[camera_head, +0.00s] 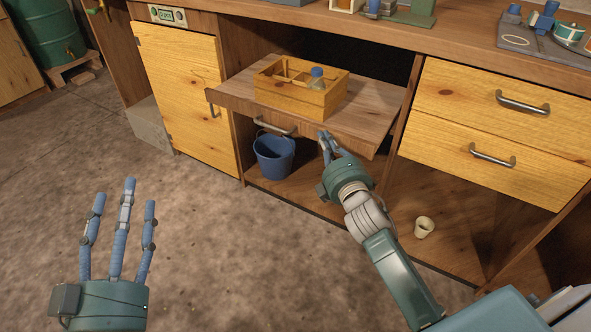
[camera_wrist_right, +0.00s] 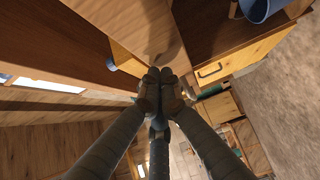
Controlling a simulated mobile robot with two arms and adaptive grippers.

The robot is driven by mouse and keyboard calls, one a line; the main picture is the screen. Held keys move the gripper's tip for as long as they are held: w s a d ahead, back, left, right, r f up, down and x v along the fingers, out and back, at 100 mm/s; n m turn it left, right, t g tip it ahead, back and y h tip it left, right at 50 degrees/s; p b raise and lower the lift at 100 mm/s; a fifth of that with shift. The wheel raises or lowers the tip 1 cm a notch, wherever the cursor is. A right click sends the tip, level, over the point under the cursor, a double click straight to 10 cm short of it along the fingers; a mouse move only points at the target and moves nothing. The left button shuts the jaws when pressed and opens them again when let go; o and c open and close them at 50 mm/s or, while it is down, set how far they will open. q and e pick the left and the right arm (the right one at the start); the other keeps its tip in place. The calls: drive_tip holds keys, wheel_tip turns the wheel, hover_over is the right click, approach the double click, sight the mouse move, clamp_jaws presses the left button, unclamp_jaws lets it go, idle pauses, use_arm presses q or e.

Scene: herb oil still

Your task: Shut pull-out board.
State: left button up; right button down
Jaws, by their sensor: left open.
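The pull-out board (camera_head: 372,105) is a brown wooden shelf that stands out from the bench front, with a metal handle (camera_head: 275,127) on its front edge. A wooden crate (camera_head: 285,93) with dividers rests on it and holds a bottle with a blue cap (camera_head: 317,76). My right gripper (camera_head: 325,137) is at the board's front edge, right of the handle; I cannot tell whether it touches. Its fingertips are closed together in the wrist view (camera_wrist_right: 157,78), with nothing visible between them. My left gripper (camera_head: 122,196) is open and empty over the floor, far from the board.
A blue bucket (camera_head: 273,156) stands under the board, and a small cream cup (camera_head: 424,227) stands on the lower shelf. A yellow cabinet door (camera_head: 185,100) is on the left and two yellow drawers (camera_head: 490,125) are on the right. The floor in front is clear.

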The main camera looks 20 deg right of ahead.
sight(344, 121)
drive_tip(key=w+d, duration=0.1)
drive_tip(key=d, duration=0.1)
drive_tip(key=w+d, duration=0.2)
drive_tip(key=shift+w+d+r+p, duration=0.1)
drive_tip(key=shift+p, duration=0.25)
drive_tip(key=w+d, duration=0.1)
drive_tip(key=d, duration=0.1)
drive_tip(key=w+d, duration=0.1)
drive_tip(key=w, duration=0.1)
drive_tip(key=shift+d, duration=0.35)
drive_tip(key=shift+w+d, duration=0.5)
drive_tip(key=shift+d, duration=0.25)
use_arm(q)
wheel_tip(344, 121, down, 7)
drive_tip(key=g+y, duration=0.1)
drive_tip(key=g, duration=0.2)
drive_tip(key=shift+a, duration=0.4)
drive_tip(key=shift+w, duration=0.1)
use_arm(e)
drive_tip(key=shift+d, duration=0.1)
